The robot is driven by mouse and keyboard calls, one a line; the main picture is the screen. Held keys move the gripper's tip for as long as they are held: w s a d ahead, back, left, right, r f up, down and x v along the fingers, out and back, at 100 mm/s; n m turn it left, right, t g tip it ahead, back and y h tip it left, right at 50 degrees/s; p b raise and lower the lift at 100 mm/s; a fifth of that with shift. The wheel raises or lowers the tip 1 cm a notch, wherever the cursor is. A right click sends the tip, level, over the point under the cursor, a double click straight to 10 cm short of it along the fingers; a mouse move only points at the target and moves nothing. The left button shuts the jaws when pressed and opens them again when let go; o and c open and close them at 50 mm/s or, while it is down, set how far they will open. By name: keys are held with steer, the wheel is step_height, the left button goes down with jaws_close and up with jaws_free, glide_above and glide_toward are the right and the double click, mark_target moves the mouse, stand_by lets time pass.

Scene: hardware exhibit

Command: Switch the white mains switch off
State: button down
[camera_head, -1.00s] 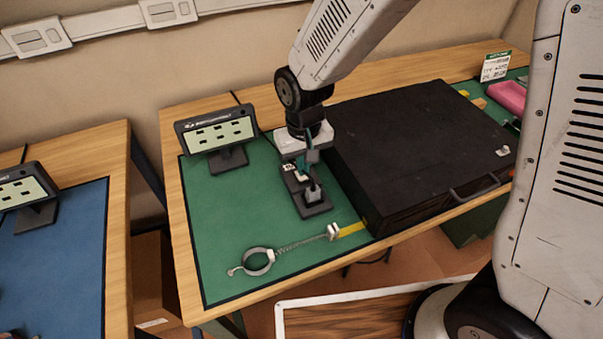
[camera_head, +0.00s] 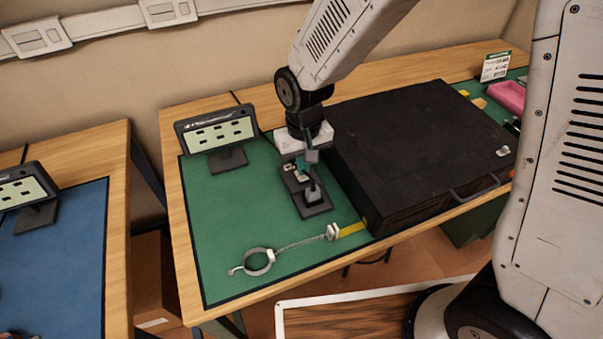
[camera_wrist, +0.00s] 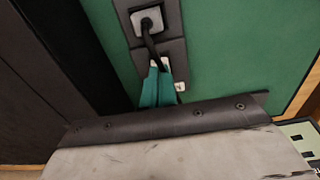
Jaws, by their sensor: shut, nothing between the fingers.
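A dark mounting strip (camera_head: 316,209) lies on the green mat, and it also shows in the wrist view (camera_wrist: 172,48). A white switch part (camera_wrist: 158,62) on it is mostly hidden by my fingertips. A small white piece (camera_wrist: 180,87) shows beside the fingers. A grey plug (camera_wrist: 147,20) with a black cord sits farther along the strip. My gripper (camera_wrist: 157,72), with teal fingers, is shut and empty, its tips at the white switch part. I cannot tell whether they touch it, nor which way the switch is set. My gripper also shows in the head view (camera_head: 302,175).
A big black case (camera_head: 420,145) stands close to the right of the strip. A display on a stand (camera_head: 217,134) is at the back left. A ring clamp with a chain (camera_head: 258,262) lies in front. The mat (camera_head: 215,210) is clear on the left.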

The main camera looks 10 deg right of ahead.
mark_target(303, 178)
steer(key=shift+f, duration=0.9)
stand_by(0.3)
steer(key=shift+r, duration=3.5)
